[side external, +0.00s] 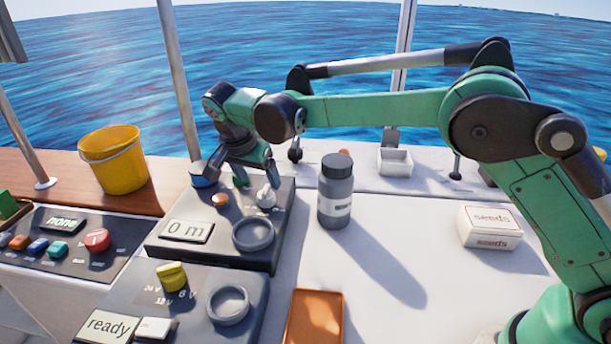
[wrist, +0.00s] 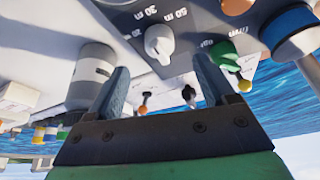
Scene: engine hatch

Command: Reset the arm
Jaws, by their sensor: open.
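My gripper (side external: 240,172) is low over the back of the dark panel (side external: 168,254) with the "0 m" display (side external: 187,231). In the wrist view my gripper (wrist: 164,72) has its two blue-grey fingers spread apart, with nothing held between them. The white knob (wrist: 158,42) with metre marks shows just beyond the fingertips, and a green switch (wrist: 222,55) is close to the right finger. Whether a finger touches the switch I cannot tell. An orange button (side external: 220,200) and a blue round knob (side external: 203,180) are near the gripper in the side view.
A grey bottle (side external: 335,192) stands upright right of the panel. A seeds box (side external: 489,227), white tray (side external: 395,162), orange tray (side external: 314,320) and yellow bucket (side external: 114,160) stand around. Another panel with a "ready" display (side external: 108,325) is in front.

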